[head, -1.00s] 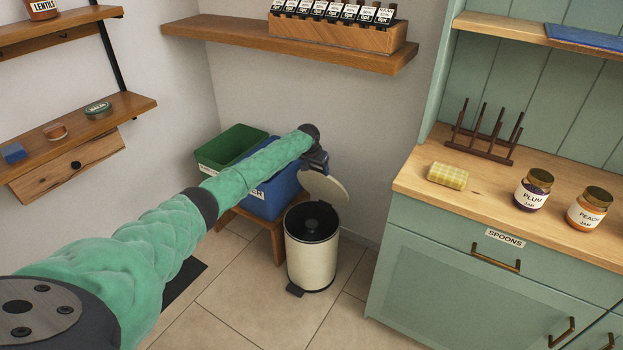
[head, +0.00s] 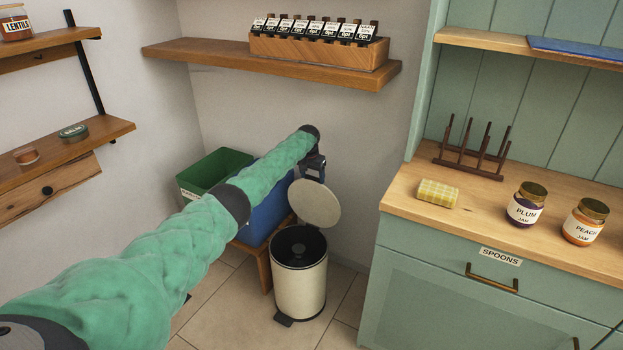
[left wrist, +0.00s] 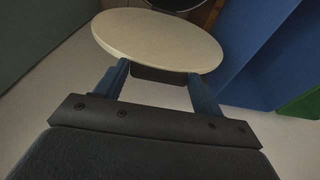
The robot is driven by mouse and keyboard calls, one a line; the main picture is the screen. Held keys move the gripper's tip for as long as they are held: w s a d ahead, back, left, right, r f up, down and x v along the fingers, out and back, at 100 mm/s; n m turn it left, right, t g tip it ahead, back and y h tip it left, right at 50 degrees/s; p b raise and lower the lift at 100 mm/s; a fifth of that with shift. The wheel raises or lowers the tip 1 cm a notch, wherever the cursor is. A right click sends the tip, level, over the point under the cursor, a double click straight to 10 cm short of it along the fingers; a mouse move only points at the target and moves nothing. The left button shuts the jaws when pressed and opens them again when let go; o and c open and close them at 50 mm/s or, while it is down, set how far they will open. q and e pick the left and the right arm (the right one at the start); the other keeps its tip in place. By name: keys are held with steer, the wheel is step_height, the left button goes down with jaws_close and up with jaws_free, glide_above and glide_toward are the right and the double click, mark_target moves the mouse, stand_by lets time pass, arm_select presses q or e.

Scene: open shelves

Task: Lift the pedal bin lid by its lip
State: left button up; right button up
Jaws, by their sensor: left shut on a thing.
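The cream pedal bin (head: 300,288) stands on the tiled floor with a dark rim and a dark pedal at its base. Its round lid (head: 315,204) is tilted up well clear of the opening, showing its pale face. My left gripper (head: 314,172) is at the lid's upper edge, partly hidden behind my green-sleeved arm. In the left wrist view, the lid (left wrist: 160,38) lies just beyond my left gripper (left wrist: 158,74). Its blue fingers are either side of a dark lip (left wrist: 160,76) under the lid's edge, and they are shut on it. My right gripper is not in view.
A blue crate (head: 268,212) and a green crate (head: 214,172) stand on a low wooden stand left of the bin. A green cabinet (head: 440,270) stands close on the right. A wooden shelf (head: 300,68) hangs above.

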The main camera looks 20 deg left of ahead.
arm_select(q)
steer(key=shift+f, duration=0.15)
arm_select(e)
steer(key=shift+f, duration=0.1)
arm_select(q)
steer(key=o, duration=1.4)
steer(key=shift+w, duration=0.1)
step_height(320, 180, up, 8)
steer(key=s, duration=0.1)
steer(key=shift+s+f, duration=0.2)
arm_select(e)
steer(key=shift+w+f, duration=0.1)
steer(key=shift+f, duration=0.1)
